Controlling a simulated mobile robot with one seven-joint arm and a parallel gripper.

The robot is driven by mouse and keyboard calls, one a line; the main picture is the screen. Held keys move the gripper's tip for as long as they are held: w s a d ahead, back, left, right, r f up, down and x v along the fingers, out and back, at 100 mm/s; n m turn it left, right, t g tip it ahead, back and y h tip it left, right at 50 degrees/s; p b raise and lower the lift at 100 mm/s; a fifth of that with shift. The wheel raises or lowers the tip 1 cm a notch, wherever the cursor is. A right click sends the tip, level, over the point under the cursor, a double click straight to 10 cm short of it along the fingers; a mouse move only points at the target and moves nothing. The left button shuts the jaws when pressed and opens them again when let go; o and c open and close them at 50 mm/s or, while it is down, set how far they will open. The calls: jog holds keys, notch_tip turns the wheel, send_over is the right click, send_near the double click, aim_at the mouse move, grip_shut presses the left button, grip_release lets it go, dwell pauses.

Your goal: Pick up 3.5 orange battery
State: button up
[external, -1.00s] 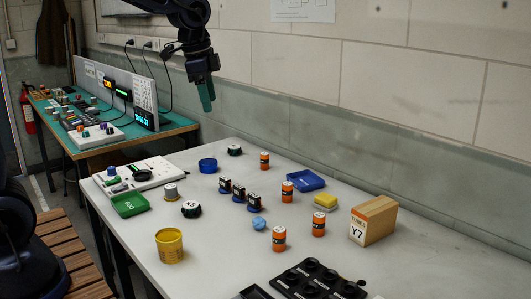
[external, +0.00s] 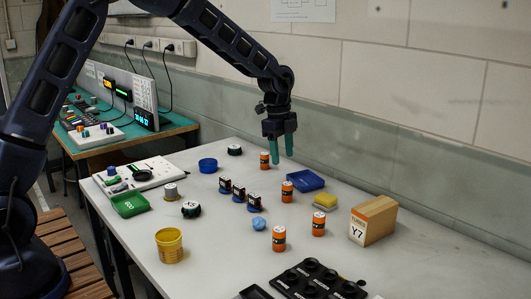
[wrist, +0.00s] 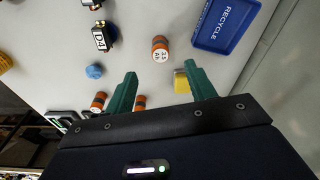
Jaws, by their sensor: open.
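Several orange batteries with white tops stand on the white bench. One battery (external: 287,192) stands left of the blue tray; in the wrist view it (wrist: 160,48) lies ahead of and between my fingertips, and its small label seems to read 3.5. The others are one at the back (external: 264,160), one at the front right (external: 318,223) and one at the front (external: 278,238); their labels are not readable. My gripper (external: 283,158) is open and empty, pointing down above the bench.
The blue RECYCLE tray (external: 305,182) and a yellow block (external: 325,202) are close to that battery. Black-and-white parts on blue bases (external: 239,194) stand to its left. A wooden box (external: 373,221) stands at the right. The wall runs along the bench's back.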

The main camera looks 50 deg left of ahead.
aim_at(288, 184)
jog(key=f, duration=0.4)
jog(key=w+d+f, duration=0.1)
jog(key=f, duration=0.1)
jog(key=shift+f, duration=0.35)
jog(key=shift+s+d+f, duration=0.1)
jog(key=shift+d+f, duration=0.1)
jog(key=shift+f, duration=0.7)
jog(key=shift+s+d+f, duration=0.1)
jog(key=shift+d+f, duration=0.15)
jog(key=shift+f, duration=0.6)
jog(key=shift+s+d+f, duration=0.1)
jog(key=shift+d+f, duration=0.1)
jog(key=shift+f, duration=0.7)
jog(key=c, duration=1.1)
jog(key=shift+r, duration=0.15)
